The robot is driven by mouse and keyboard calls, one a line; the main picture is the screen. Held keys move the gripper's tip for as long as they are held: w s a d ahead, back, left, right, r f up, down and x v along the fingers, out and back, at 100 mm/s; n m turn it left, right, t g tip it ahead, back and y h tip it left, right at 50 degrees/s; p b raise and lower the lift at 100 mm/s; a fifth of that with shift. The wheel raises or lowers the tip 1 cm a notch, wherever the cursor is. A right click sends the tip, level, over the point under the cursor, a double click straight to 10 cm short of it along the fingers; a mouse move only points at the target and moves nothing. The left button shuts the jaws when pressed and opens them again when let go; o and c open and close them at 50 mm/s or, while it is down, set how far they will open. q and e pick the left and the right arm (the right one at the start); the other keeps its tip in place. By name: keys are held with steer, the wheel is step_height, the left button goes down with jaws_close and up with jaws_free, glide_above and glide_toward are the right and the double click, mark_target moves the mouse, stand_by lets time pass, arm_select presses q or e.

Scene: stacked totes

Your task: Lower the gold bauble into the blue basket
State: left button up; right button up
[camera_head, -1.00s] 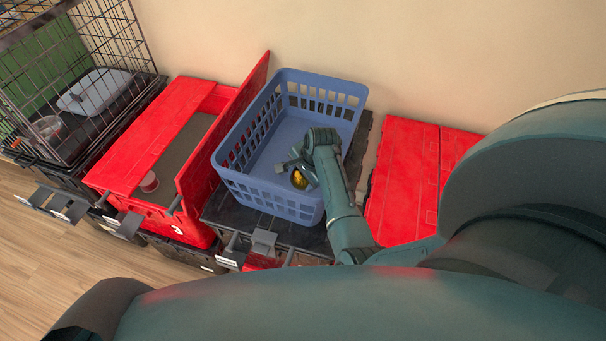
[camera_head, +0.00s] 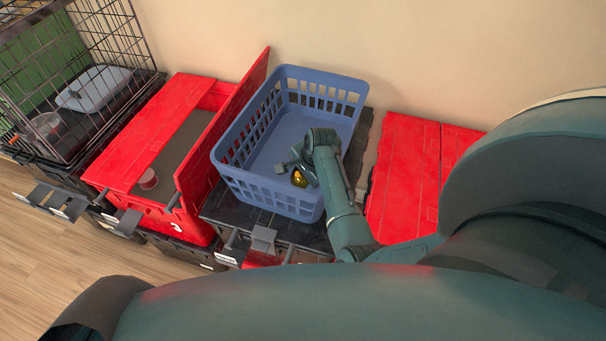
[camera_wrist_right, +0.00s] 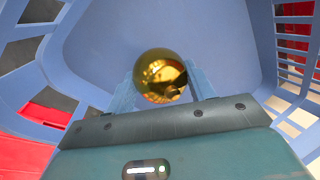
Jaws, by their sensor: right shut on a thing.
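The blue basket (camera_head: 262,195) stands on a dark tote lid in the middle of the head view. My right gripper (camera_head: 290,173) reaches into it from the right side and is shut on the gold bauble (camera_head: 299,178). In the right wrist view the shiny bauble (camera_wrist_right: 160,76) sits between the two fingers of the gripper (camera_wrist_right: 162,88), with the blue basket floor (camera_wrist_right: 130,25) beyond it. The basket's slotted walls rise on both sides. I cannot tell whether the bauble touches the floor. My left gripper is not in view.
An open red tote (camera_head: 128,172) with a raised lid flap stands left of the basket, with a small reddish cup (camera_head: 148,179) in it. A closed red tote (camera_head: 405,170) is on the right. A wire cage (camera_head: 108,35) stands at far left. The basket's floor looks otherwise empty.

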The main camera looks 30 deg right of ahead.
steer(key=shift+f, duration=0.15)
steer(key=o, duration=1)
steer(key=shift+o, duration=0.2)
